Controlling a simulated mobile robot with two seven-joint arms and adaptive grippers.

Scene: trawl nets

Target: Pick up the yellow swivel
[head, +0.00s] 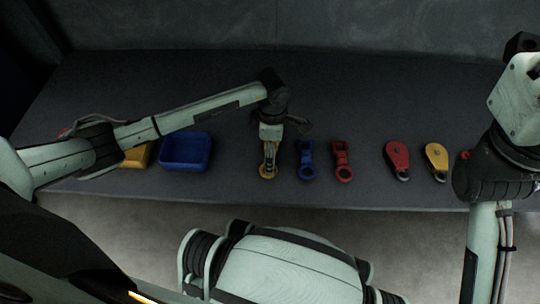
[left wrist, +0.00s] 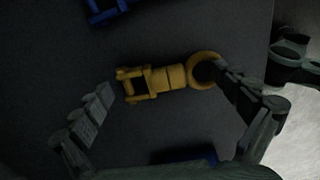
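The yellow swivel (head: 268,172) lies on the dark table near its front edge, its ring towards that edge. My left gripper (head: 270,148) is right above it and hides part of it in the head view. In the left wrist view the yellow swivel (left wrist: 168,78) lies across the space between the two spread fingers of my left gripper (left wrist: 160,88). One fingertip overlaps the swivel's ring in that view; I cannot tell whether it touches. The gripper is open and holds nothing. My right gripper is not in view; only my right arm shows at the right.
A blue swivel (head: 306,160) and a red swivel (head: 342,161) lie just to the right. A red pulley block (head: 397,158) and a yellow one (head: 436,158) lie farther right. A blue tray (head: 186,165) and a yellow tray (head: 137,156) stand left. The table's back is clear.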

